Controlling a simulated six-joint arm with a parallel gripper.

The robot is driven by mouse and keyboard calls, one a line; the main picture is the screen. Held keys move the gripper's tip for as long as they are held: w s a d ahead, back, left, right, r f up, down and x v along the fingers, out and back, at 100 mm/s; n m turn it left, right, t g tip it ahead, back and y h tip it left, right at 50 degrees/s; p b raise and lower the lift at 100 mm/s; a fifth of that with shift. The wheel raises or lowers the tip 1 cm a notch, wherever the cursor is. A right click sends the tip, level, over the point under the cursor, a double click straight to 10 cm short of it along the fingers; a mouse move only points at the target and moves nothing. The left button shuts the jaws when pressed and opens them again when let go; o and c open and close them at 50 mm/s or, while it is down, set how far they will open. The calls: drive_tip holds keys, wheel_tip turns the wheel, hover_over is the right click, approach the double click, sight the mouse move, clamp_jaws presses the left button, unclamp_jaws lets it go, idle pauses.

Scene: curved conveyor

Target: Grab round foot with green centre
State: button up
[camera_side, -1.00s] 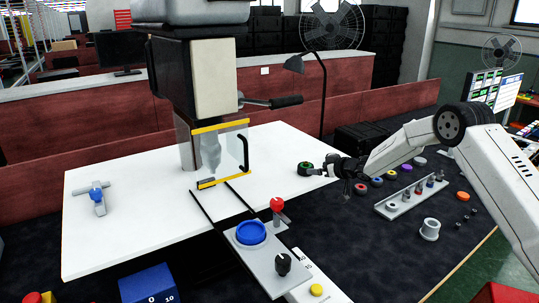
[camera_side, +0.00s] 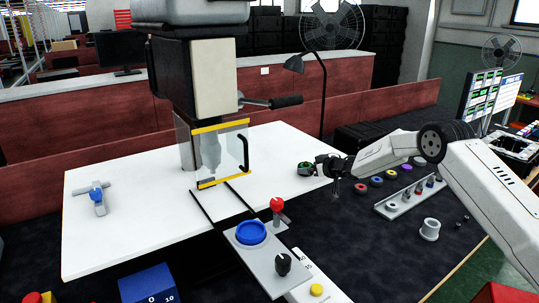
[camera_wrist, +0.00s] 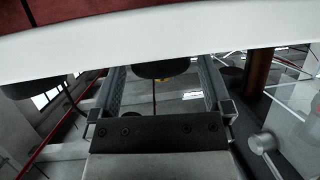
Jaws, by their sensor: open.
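The round foot with the green centre (camera_side: 304,169) is a dark disc on the white table near its right edge in the side view. My gripper (camera_side: 318,165) is at the right side of the foot, level with it and very close. It is open; the side view does not settle whether its fingers are around the foot or just short of it. In the wrist view the two fingers (camera_wrist: 160,78) stand wide apart. A dark rounded shape (camera_wrist: 160,69), probably the foot, shows between them; its green centre is not visible there.
Red (camera_side: 361,188), blue (camera_side: 377,182) and purple (camera_side: 407,168) centred discs lie on the dark surface to the right. A press (camera_side: 205,85) with a clear guard stands left.

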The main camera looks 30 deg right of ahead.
drive_tip(key=shift+w+a+f, duration=0.1)
drive_tip(key=shift+w+f, duration=0.15)
drive_tip(key=shift+w, duration=0.35)
drive_tip(key=shift+c, duration=0.2)
drive_tip(key=c, duration=1)
drive_tip(key=shift+r, duration=0.15)
